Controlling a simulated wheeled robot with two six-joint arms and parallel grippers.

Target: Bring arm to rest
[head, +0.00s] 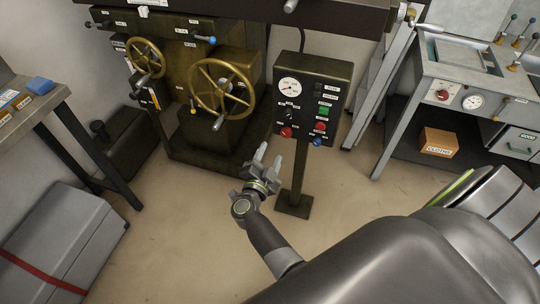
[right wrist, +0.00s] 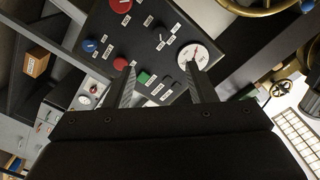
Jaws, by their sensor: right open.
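My right gripper (head: 268,158) is raised in front of the control pedestal in the head view, its two fingers apart and empty. In the right wrist view the fingers of the right gripper (right wrist: 160,85) stand apart with the control panel (right wrist: 142,52) beyond them; I cannot tell whether they touch it. The control panel (head: 307,108) has a white gauge (head: 289,88), a red knob (head: 286,132), a green button (head: 323,111) and a blue knob (head: 317,142). My left gripper is not in view.
A machine with brass handwheels (head: 221,88) stands left of the panel. A steel workbench (head: 465,75) with a box labelled CLOTHS (head: 439,142) is at the right. A grey case (head: 62,240) and a side table (head: 45,105) are at the left. The middle floor (head: 180,240) is clear.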

